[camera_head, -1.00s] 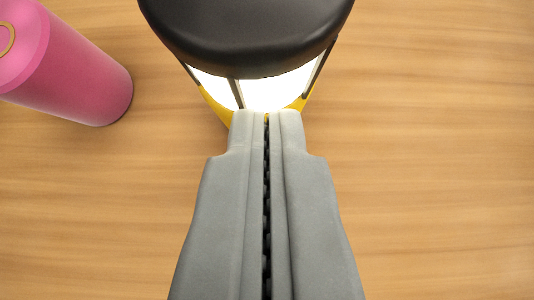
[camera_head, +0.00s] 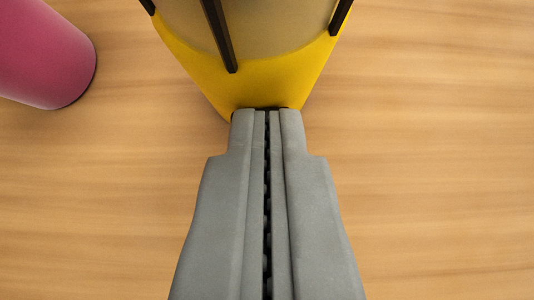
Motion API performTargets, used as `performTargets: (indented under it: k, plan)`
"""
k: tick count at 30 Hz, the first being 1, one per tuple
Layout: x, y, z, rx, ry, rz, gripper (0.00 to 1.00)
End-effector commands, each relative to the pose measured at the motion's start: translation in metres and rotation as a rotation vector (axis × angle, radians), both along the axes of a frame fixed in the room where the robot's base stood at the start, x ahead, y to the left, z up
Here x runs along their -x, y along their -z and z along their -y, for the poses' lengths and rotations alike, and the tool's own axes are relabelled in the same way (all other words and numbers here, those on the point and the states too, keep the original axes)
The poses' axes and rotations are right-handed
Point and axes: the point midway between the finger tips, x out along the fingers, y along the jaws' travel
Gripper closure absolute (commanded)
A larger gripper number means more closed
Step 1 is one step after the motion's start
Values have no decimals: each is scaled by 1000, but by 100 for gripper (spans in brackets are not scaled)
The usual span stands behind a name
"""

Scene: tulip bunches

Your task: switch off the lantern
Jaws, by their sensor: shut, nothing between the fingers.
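The lantern (camera_head: 270,85) stands at the top middle of the view, with a yellow base and dark bars around a dull, unlit pane. Its black top is out of view. My gripper (camera_head: 267,112) is shut and empty. Its fingertips are at the front of the yellow base, over a small dark part that they mostly hide. They look to be touching it or very close; I cannot tell which.
A pink cylinder (camera_head: 42,60) stands at the upper left, cut off by the picture's edge. The wooden surface (camera_head: 440,170) is clear to the right and at the lower left.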

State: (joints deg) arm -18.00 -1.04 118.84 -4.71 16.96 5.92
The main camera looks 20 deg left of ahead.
Motion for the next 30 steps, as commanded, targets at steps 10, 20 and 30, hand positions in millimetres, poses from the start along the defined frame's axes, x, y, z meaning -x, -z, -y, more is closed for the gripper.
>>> performTargets:
  k: [10, 20, 30]
  plan:
    - [1, 4, 0, 3, 0, -10, 100]
    - [-7, -44, -1, 0, 2, 1, 100]
    - [37, -87, 11, 0, 2, 2, 100]
